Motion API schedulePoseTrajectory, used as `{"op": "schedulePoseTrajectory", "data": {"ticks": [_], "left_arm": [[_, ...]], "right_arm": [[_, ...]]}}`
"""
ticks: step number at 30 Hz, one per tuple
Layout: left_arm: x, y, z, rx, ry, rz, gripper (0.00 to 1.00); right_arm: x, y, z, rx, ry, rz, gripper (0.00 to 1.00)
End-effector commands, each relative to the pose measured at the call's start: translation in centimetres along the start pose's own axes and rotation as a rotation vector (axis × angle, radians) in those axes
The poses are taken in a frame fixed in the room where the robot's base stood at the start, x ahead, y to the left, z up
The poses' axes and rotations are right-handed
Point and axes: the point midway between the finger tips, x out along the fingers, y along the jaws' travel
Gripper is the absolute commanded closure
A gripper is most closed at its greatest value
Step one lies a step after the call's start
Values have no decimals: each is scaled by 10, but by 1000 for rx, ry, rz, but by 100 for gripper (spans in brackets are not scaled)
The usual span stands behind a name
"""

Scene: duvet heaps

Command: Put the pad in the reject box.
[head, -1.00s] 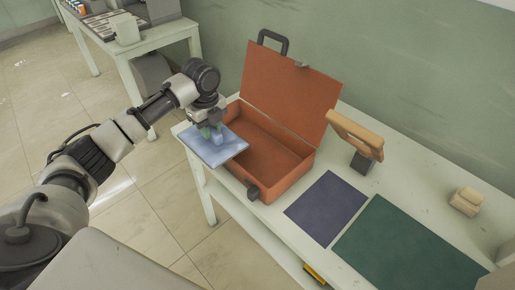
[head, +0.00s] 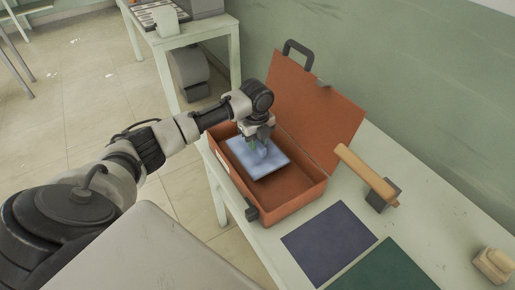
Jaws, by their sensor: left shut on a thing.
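The pad (head: 259,168) is a thin, light blue square. My left gripper (head: 261,148) is shut on it from above, near its far edge. The pad lies roughly flat within the outline of an open orange-red case (head: 295,210), which I take to be the reject box. Its lid (head: 318,105) stands open at the back. The pad covers the left part of the case's inside. I cannot tell whether it touches the bottom. My right gripper is not in view.
Another table (head: 205,30) stands behind at the left. The raised lid bounds the case's far side.

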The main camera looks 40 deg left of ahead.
Motion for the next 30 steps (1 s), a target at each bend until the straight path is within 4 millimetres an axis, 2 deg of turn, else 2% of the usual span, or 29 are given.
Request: {"op": "schedulePoseTrajectory", "data": {"ticks": [8,18,19,23,30], "left_arm": [[34,1,0,-1,1,3,100],[38,0,0,0,0,1,100],[38,0,0,0,0,1,70],[37,0,0,0,0,1,50],[37,0,0,0,0,1,49]], "right_arm": [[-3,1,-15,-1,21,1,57],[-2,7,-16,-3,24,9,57],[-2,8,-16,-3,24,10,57],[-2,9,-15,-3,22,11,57],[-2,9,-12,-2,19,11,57]]}}
